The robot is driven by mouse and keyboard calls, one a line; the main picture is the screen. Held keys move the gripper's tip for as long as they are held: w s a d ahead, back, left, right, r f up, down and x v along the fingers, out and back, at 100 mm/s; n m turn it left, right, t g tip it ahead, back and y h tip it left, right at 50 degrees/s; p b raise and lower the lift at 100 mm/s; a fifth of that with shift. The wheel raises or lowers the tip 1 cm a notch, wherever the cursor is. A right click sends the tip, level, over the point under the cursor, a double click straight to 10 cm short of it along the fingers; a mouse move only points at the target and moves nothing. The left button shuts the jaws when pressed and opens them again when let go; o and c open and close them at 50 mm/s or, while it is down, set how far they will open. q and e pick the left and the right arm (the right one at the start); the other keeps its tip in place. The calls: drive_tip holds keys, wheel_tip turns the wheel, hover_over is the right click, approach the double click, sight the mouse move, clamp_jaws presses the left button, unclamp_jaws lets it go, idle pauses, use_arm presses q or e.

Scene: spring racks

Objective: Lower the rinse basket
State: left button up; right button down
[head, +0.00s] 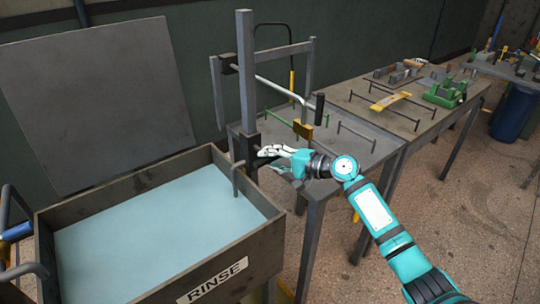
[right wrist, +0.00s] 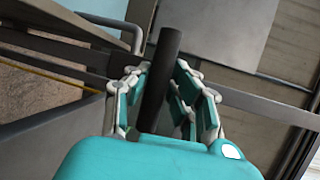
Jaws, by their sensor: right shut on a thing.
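The rinse tank (head: 235,265), a dark open box marked RINSE, holds pale blue liquid (head: 150,235). I cannot make out a basket in either view. A grey upright post (head: 245,75) stands at the tank's right rear, with a dark block (head: 249,146) low on it. My right gripper (head: 268,158) is beside this block, above the tank's right edge. In the right wrist view, its fingers (right wrist: 160,95) are shut around a dark round handle (right wrist: 162,70). Most of the handle is hidden by the hand in the head view. My left gripper is not in view.
A grey lid-like panel (head: 95,100) leans behind the tank. A pale lever with a black grip (head: 319,108) juts over the bench (head: 365,150) on the right. Green tools lie farther along the benches. Bare floor (head: 450,215) is clear at the right.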

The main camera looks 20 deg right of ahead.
drive_tip(key=shift+s+f, duration=0.1)
drive_tip(key=shift+f, duration=0.5)
drive_tip(key=shift+a+f, duration=0.1)
drive_tip(key=c, duration=1.2)
unclamp_jaws()
drive_tip(key=shift+o, duration=0.2)
drive_tip(key=shift+r, duration=0.2)
drive_tip(key=v, duration=1.2)
